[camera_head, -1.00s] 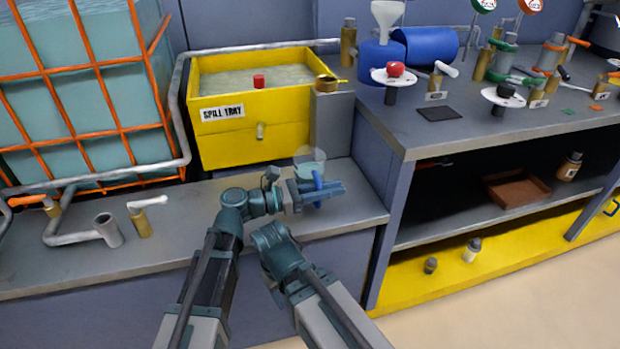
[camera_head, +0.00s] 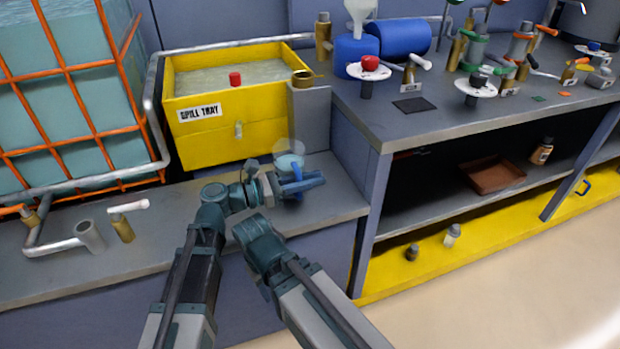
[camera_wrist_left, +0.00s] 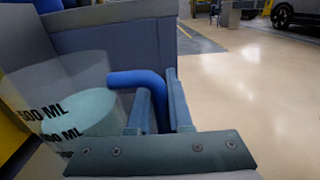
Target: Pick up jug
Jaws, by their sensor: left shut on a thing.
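The jug (camera_head: 289,161) is clear, with pale blue-green liquid in it and a blue handle. It is at the grey ledge below the yellow tray, partly behind my left gripper (camera_head: 306,184). I cannot tell whether its base touches the ledge. In the left wrist view the jug (camera_wrist_left: 80,108) fills the left side, with black millilitre marks. Its blue handle (camera_wrist_left: 135,79) reaches between the fingers of my left gripper (camera_wrist_left: 160,105), which is shut on it. My right gripper is not in view.
The yellow spill tray (camera_head: 236,138) holds liquid and a red piece, behind the jug. Pipe fittings (camera_head: 90,236) are at the ledge's left. The workbench (camera_head: 430,118) with shelves is to the right.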

